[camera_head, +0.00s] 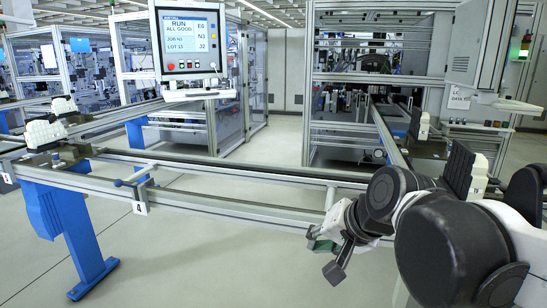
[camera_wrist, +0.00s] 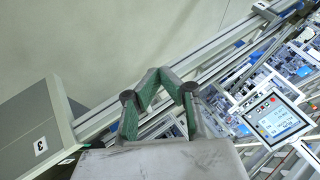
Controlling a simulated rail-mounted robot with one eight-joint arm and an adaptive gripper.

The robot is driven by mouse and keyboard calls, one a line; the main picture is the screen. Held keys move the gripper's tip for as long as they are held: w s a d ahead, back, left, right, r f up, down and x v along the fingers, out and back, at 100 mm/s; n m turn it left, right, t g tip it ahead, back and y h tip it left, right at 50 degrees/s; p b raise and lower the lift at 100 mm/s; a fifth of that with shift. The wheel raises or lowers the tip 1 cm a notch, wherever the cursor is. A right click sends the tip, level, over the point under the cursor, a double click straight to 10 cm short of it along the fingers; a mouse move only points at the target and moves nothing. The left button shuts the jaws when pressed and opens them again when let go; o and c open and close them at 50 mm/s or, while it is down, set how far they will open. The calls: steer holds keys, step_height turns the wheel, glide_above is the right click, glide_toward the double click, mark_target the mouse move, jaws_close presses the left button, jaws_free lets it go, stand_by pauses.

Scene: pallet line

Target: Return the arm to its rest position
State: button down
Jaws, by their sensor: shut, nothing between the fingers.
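My gripper (camera_head: 328,256) hangs at the end of my dark, bent arm at the right front of the head view. It is beside the near conveyor rail and over open floor. In the wrist view my gripper (camera_wrist: 158,76) shows its green-sided fingers, with the tips brought together and nothing between them. My arm's large black joint covers much of the lower right of the head view.
A conveyor rail (camera_head: 230,208) crosses the head view, with a blue support leg (camera_head: 68,235) at left. White parts (camera_head: 44,132) sit on the left line; a dark block (camera_head: 459,168) stands behind my arm. A screen (camera_head: 189,41) hangs at the back. Floor at lower middle is clear.

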steer(key=s+d+f+n+h+p, duration=0.1)
steer(key=s+d+f+n+h, duration=0.2)
steer(key=s+d, duration=0.8)
step_height(320, 180, down, 3)
steer(key=shift+s+r+n+h, duration=0.1)
steer(key=shift+s+n+h, duration=0.35)
steer(key=shift+h, duration=0.15)
steer(key=shift+d, duration=0.1)
